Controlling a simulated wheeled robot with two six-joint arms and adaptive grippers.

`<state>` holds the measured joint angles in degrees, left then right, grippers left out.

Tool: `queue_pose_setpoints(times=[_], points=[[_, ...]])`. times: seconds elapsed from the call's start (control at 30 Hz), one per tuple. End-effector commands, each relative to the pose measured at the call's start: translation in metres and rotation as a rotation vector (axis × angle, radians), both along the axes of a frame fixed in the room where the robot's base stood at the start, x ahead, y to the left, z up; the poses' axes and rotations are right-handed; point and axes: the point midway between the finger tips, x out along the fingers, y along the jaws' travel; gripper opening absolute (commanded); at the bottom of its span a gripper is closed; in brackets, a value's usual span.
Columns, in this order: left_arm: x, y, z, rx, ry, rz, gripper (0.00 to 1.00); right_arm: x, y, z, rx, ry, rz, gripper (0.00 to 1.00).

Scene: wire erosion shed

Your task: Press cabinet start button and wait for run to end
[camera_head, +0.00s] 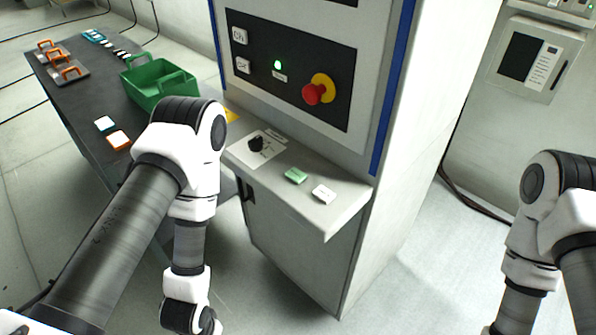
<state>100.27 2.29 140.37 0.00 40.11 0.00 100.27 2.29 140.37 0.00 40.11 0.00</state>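The control cabinet (300,259) stands in the middle, with a sloping ledge at its front. On the ledge are a green button (296,175), a white button (323,194) and a black rotary knob (256,144); the button labels are too small to read. Above, a black panel (338,99) carries a lit green lamp (278,65) and a red mushroom button (318,90) on a yellow ring. My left arm reaches in left of the ledge, apart from the buttons. My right arm is at the right edge. Both grippers are outside the frame.
A dark table (84,104) at the left holds a green bin (157,83), orange-handled pieces (58,57) and small tiles (119,140). A wall box (532,58) hangs at the right, with a cable (470,200) on the floor. The floor between cabinet and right arm is clear.

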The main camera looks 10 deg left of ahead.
Motion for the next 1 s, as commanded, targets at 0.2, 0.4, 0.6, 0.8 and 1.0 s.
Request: queue_pose_setpoints(times=[0.2, 0.4, 0.6, 0.8, 1.0], points=[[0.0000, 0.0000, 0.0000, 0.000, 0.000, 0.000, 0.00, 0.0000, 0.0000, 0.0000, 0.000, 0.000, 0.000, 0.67], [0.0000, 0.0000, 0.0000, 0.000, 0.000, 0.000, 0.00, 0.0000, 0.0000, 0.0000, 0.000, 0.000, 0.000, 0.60], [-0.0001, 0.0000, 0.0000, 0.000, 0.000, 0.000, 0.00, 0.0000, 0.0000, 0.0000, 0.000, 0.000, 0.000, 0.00], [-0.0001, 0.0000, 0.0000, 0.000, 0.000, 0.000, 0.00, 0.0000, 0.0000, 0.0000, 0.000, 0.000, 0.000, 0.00], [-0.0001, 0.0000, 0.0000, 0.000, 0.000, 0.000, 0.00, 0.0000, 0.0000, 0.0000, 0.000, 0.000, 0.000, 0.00]])
